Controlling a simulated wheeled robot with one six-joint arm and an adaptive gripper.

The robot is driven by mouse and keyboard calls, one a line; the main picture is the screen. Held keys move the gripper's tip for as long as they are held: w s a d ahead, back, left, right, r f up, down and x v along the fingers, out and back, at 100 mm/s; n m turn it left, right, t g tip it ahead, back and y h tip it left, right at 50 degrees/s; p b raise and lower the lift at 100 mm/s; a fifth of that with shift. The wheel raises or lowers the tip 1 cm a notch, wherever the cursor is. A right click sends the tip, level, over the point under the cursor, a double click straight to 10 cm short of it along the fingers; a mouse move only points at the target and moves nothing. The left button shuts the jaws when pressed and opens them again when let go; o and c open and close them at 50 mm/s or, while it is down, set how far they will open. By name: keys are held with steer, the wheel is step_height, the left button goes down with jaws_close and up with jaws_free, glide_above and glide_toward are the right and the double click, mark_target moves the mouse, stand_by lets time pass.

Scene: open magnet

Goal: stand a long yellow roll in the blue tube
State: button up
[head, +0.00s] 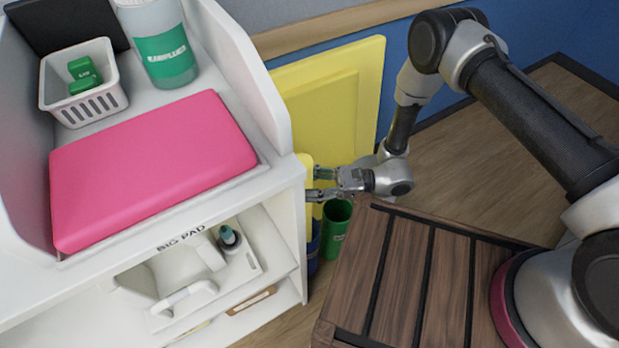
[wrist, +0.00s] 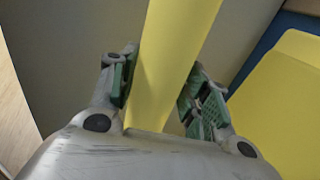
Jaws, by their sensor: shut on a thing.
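The long yellow roll (head: 306,161) stands roughly upright beside the white cabinet's right side in the head view. My gripper (head: 322,184) is shut on it; in the wrist view the roll (wrist: 172,65) runs between the two green-padded fingers (wrist: 158,92). The blue tube (head: 314,250) stands on the floor below, partly hidden by the cabinet and the green tube. The roll's lower end is hard to make out, so I cannot tell whether it is inside the blue tube's mouth.
A green tube (head: 336,228) stands just right of the blue one. The white cabinet (head: 290,190) is close on the left, with a pink pad (head: 150,160) on top. Yellow panels (head: 345,90) lean on the wall behind. A slatted wooden surface (head: 405,275) lies at right.

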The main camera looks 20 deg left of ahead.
mark_target(310, 204)
steer(key=shift+f, duration=5.15)
steer(key=o, duration=1.1)
steer(key=v, duration=1.2)
